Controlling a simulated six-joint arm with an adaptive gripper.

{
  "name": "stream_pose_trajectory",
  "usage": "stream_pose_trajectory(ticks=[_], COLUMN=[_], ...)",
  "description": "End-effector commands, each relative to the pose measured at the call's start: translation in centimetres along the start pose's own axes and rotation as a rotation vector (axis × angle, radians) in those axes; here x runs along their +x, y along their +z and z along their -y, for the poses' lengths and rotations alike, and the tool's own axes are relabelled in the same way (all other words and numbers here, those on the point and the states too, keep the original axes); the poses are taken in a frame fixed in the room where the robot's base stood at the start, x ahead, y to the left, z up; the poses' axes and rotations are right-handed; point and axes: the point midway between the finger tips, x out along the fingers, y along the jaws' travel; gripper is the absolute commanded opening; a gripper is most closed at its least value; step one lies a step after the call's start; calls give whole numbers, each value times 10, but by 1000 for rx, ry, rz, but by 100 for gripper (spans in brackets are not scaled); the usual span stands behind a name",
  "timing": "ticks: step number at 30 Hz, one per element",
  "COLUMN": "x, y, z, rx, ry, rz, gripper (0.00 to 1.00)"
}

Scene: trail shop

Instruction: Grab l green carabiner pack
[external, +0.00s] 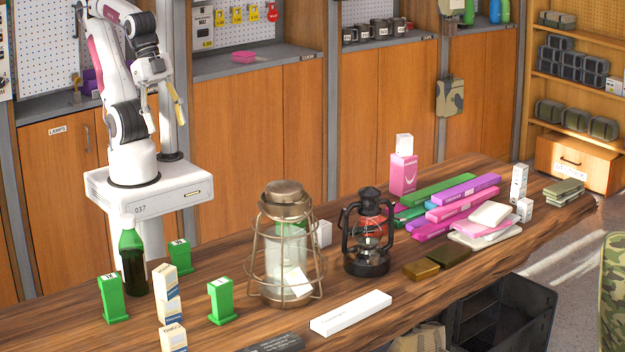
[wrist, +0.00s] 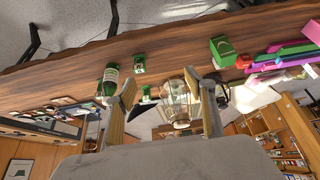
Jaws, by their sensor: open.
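Several green carabiner packs stand upright on the wooden counter in the external view: one at the far left (external: 112,299), one behind the cardboard boxes (external: 180,256) and one right of them (external: 221,301). Each has a small white label on top, too small to read surely. My gripper (external: 174,98) is open and empty, high above the white base and well apart from the packs. In the wrist view my gripper (wrist: 166,98) shows two tan finger pads spread wide, with a glass lantern in view beyond them. A small green pack (wrist: 139,63) shows above the left finger.
A dark green bottle (external: 133,262) stands between the left packs. A long white box (external: 350,313) lies in front. Coloured boxes (external: 440,190) crowd the right.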

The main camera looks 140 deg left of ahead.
Motion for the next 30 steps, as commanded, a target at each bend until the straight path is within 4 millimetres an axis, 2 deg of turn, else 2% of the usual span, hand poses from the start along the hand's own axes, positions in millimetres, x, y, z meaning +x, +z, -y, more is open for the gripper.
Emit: stream_pose_trajectory(ticks=[7,11,20,30], x=[2,7,31,68], y=[-4,-16,-69,-132], z=[-2,-6,-30,-60], rx=[2,6,13,4], ry=[5,19,79,139], rz=[-5,-18,-88,-180], gripper=[54,54,54,54])
